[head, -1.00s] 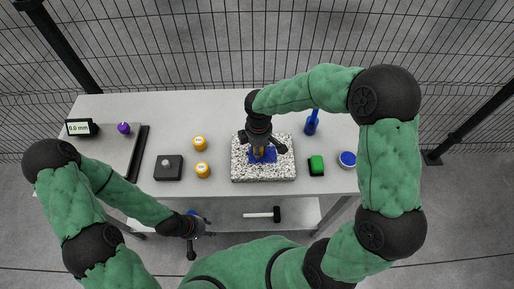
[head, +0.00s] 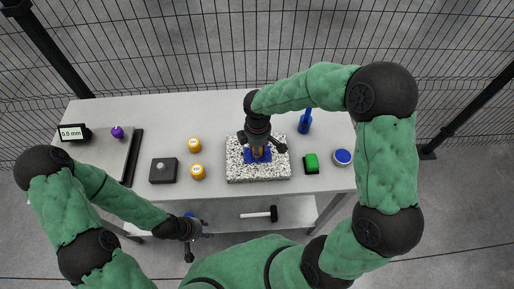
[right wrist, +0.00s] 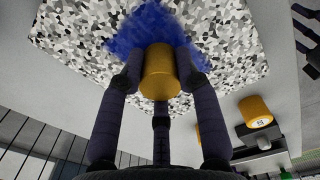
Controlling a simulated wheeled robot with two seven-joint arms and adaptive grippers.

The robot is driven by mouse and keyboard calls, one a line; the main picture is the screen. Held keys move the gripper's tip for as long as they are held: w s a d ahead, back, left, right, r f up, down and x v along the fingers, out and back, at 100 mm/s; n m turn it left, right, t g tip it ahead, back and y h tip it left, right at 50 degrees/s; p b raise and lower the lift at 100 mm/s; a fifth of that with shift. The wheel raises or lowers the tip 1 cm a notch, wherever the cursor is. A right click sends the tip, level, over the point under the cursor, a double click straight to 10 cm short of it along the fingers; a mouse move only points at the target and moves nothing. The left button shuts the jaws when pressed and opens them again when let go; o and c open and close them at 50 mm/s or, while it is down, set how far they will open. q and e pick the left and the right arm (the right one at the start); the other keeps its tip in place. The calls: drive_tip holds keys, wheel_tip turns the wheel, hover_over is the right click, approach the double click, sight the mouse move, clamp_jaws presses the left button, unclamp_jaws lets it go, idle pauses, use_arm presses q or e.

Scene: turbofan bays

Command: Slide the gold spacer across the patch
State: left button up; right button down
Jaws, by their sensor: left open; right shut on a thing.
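My right gripper (head: 257,149) is shut on the gold spacer, a short gold cylinder (right wrist: 160,72). In the head view the spacer (head: 257,151) shows only partly between the fingers. The gripper points down at the blue patch (head: 266,157) on top of a speckled black-and-white block (head: 240,173). In the right wrist view the spacer's end is at the blue patch (right wrist: 150,30); whether it touches cannot be told for sure. My left gripper (head: 198,238) is open and empty, low in front of the table.
A display reads 0.0 mm (head: 73,133). A hammer (head: 260,214) lies on the lower shelf.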

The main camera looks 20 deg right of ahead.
sight(268, 154)
drive_tip(key=shift+s+d, duration=0.1)
drive_tip(key=shift+d, duration=0.15)
drive_tip(key=shift+s+d, duration=0.1)
drive_tip(key=shift+d, duration=0.2)
drive_tip(key=shift+s+d+p, duration=0.15)
drive_tip(key=shift+s+d, duration=0.05)
drive_tip(key=shift+d, duration=0.5)
drive_tip(key=shift+s+d+p, duration=0.15)
drive_tip(key=shift+s+d, duration=0.05)
drive_tip(key=shift+d, duration=0.45)
drive_tip(key=shift+c, duration=1.9)
unclamp_jaws()
drive_tip(key=shift+r, duration=0.1)
wheel_tip(268, 154, up, 7)
drive_tip(key=p, duration=0.5)
drive_tip(key=shift+p, duration=0.4)
